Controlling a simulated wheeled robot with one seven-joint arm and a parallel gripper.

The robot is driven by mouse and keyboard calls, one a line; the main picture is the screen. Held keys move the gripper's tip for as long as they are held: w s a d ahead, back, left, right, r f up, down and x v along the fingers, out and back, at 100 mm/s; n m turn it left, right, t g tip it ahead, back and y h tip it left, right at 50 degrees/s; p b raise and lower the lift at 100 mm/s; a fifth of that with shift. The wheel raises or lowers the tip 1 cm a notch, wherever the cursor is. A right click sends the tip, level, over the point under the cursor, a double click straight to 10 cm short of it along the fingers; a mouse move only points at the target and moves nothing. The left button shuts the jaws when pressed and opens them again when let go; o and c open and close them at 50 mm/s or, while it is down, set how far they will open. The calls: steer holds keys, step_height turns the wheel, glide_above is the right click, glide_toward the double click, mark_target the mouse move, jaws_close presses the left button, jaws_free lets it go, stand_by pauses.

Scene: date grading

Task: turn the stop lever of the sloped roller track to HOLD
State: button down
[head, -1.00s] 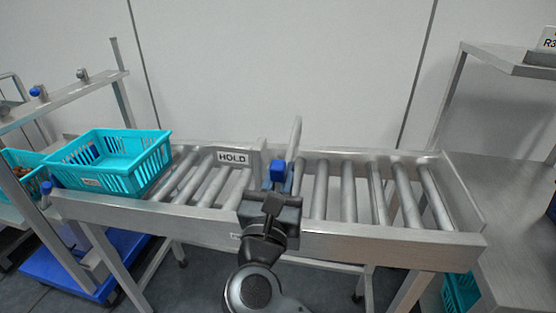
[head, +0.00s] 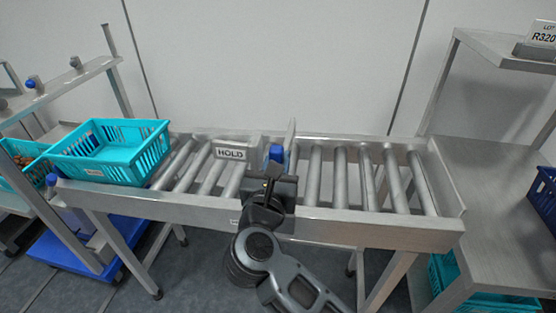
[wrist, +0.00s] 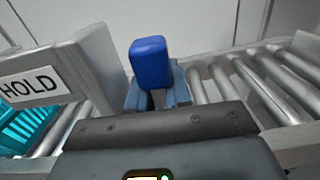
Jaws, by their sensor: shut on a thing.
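The stop lever's blue knob (head: 276,153) stands up near the middle of the sloped roller track (head: 340,217). A plate marked HOLD (head: 231,153) is just to its left. In the wrist view, the blue knob (wrist: 151,62) is upright between my two blue-grey fingers, right of the HOLD label (wrist: 28,87). My gripper (wrist: 156,92) is shut on the lever below the knob top. In the head view, my gripper (head: 277,170) reaches over the front rail. The lever's lower part and pivot are hidden by my gripper.
A teal crate (head: 110,172) sits on the left end of the track. The rollers right of the lever are empty. A metal rack stands at left, a steel table (head: 490,190) at right. A wall is behind the track.

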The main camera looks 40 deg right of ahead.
steer(key=c, duration=1.1)
jaws_free()
steer(key=shift+w+d, duration=0.1)
